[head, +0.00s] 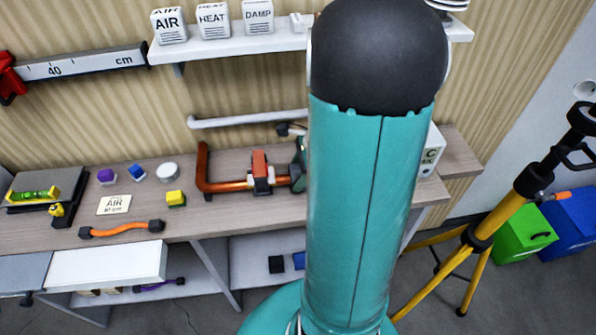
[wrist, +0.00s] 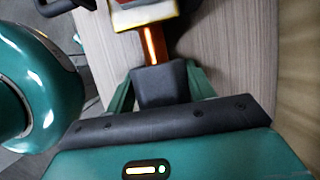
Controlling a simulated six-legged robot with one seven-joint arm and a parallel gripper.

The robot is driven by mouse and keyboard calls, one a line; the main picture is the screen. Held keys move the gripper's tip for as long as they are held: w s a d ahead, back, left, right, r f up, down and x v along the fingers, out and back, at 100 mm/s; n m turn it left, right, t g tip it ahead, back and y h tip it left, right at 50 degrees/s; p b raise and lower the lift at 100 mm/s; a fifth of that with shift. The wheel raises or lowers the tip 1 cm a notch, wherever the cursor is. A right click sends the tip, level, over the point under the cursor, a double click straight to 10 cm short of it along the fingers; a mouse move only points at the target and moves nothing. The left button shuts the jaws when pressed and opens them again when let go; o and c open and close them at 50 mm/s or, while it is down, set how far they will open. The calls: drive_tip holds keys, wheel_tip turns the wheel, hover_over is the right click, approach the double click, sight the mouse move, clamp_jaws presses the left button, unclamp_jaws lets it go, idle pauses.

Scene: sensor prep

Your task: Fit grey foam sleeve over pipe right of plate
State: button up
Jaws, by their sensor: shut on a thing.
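A bent copper-orange pipe (head: 204,168) stands on the bench, its lower run passing right through a red-and-white clamp (head: 260,172). My gripper (head: 300,166) is at the pipe's right end, mostly hidden behind my arm in the head view. In the wrist view my green fingers (wrist: 165,88) are shut on a dark grey block-like piece, apparently the foam sleeve (wrist: 163,82). The pipe (wrist: 152,45) meets the sleeve's far end; I cannot tell whether it is inside. A flat cream card marked AIR (head: 113,204) lies left of the pipe; a grey plate-like block (head: 45,185) is farther left.
A yellow block (head: 176,198) and an orange handle (head: 122,229) lie left of the pipe. A white rail (head: 245,118) runs along the wall behind. A yellow tripod (head: 495,215) stands right of the bench. My arm hides the bench's middle right.

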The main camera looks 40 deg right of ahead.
drive_tip(key=shift+f, duration=0.45)
idle(0.3)
drive_tip(key=o, duration=1.5)
drive_tip(key=shift+r, duration=0.1)
drive_tip(key=shift+r, duration=3.45)
